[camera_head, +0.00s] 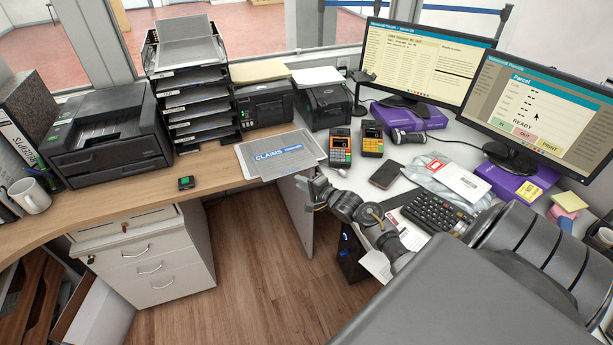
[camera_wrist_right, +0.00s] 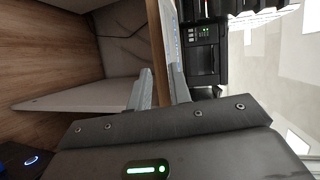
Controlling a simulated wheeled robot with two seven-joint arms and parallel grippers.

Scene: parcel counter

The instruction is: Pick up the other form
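A flat grey sheet or folder marked CLAIMS (camera_head: 262,166) lies on the counter near its front edge; its edge shows as a thin strip in the wrist view (camera_wrist_right: 170,22). My right gripper (camera_head: 309,186) is at the counter edge, just in front of that sheet. In the wrist view the two fingers (camera_wrist_right: 163,90) stand apart, with the counter edge and the sheet's strip beyond the gap. I cannot tell whether they touch either. A white printed paper (camera_head: 377,265) shows by the keyboard, partly hidden behind my right arm. My left gripper is not in view.
A keyboard (camera_head: 437,213), two card terminals (camera_head: 341,148) and a phone (camera_head: 387,175) stand to the right. A paper tray stack (camera_head: 193,95) and printers (camera_head: 107,136) are behind and left.

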